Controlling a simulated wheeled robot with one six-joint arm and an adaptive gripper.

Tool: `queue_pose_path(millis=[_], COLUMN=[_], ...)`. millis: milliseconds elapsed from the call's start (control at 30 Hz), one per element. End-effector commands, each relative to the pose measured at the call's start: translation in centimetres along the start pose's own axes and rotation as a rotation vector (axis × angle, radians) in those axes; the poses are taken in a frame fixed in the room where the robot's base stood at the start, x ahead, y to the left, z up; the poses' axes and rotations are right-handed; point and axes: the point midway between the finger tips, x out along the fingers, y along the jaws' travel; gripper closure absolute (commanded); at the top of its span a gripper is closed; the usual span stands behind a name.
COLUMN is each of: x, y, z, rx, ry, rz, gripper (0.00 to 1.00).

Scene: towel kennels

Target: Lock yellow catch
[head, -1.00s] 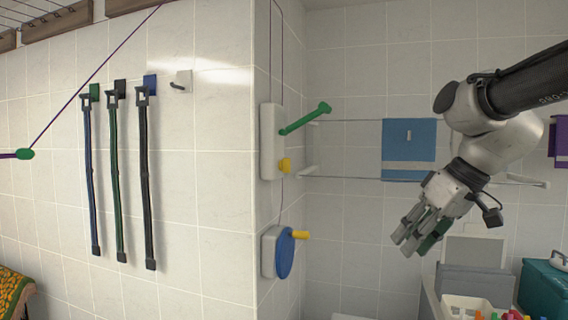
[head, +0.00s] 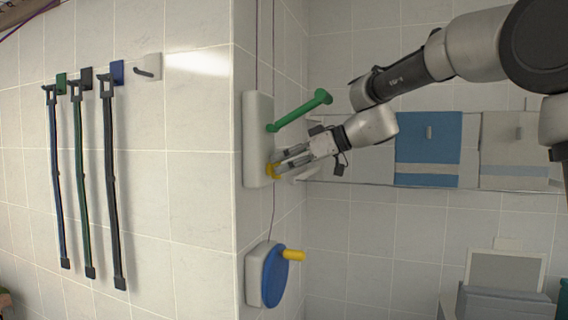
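The yellow catch (head: 270,171) is a small yellow knob low on a white wall plate (head: 256,140), beside the wall corner. My gripper (head: 278,167) is at the catch, with its fingers reaching left to it and partly covering it. I cannot tell whether the fingers are closed on the knob or only beside it. A green lever (head: 302,110) sticks out up and right from the same plate, just above my gripper.
Below is a blue winch disc (head: 275,277) with a yellow handle (head: 293,256) on a white box. Several leashes (head: 113,190) hang on the left wall. A blue towel (head: 428,140) hangs on a rail behind my arm.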

Motion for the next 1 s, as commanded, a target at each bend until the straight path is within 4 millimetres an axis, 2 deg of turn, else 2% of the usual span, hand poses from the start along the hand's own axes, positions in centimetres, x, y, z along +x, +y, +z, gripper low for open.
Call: queue_pose_path(millis=[300,467,500,1000], x=[0.43,0.42,0.42,0.46], y=[-0.01,-0.01,-0.01,0.22], z=[0.00,0.01,0.01,0.08], rx=[0.000,0.001,0.001,0.073], ry=[0.000,0.000,0.000,-0.001], rz=[0.000,0.000,0.001,-0.029], gripper=[0.70,0.97,1.00,1.00])
